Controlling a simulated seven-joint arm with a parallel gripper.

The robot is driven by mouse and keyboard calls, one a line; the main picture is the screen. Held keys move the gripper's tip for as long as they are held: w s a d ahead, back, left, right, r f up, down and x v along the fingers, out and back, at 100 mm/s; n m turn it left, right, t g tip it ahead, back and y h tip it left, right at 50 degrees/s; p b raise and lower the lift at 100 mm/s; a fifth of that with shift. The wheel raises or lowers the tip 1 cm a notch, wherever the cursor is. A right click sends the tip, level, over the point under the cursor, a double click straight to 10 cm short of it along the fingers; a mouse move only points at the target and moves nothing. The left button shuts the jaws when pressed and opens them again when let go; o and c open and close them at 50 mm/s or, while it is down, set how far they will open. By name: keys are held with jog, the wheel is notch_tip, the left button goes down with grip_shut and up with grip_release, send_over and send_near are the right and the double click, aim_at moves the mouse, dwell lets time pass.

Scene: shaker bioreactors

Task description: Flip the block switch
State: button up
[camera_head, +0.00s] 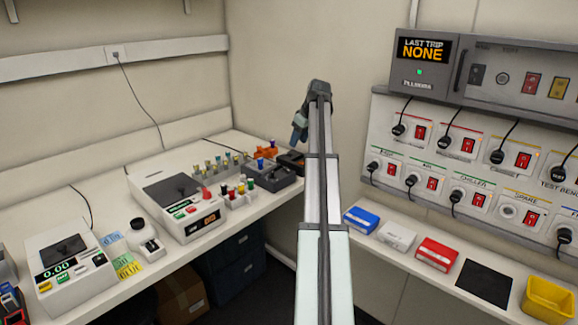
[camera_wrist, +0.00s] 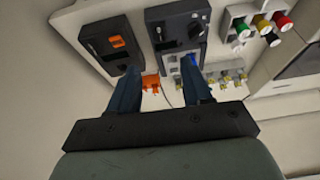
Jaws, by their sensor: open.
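I cannot read a "block" label on any switch. In the head view my gripper (camera_head: 299,128) hangs over the back corner of the left bench, pointing down. In the wrist view my gripper (camera_wrist: 161,70) has its two blue fingers apart with nothing held between them. Beyond the fingers lie a dark box with an orange label (camera_wrist: 112,42) and a dark grey block (camera_wrist: 178,26) with a round black part. The grey block also shows in the head view (camera_head: 275,181). The right fingertip overlaps a blue piece near the block; contact cannot be told.
An orange object (camera_wrist: 150,83) lies by the fingers. A rack of coloured caps (camera_head: 240,193) and a tube rack (camera_head: 215,168) stand nearby. A wall panel (camera_head: 470,160) with red rocker switches and plugs is at right, above blue, white and red boxes and a yellow bin (camera_head: 549,301).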

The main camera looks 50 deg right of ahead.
aim_at(287, 169)
jog(key=x, duration=1.4)
jog(key=shift+r, duration=0.1)
jog(key=shift+c, duration=0.5)
grip_shut()
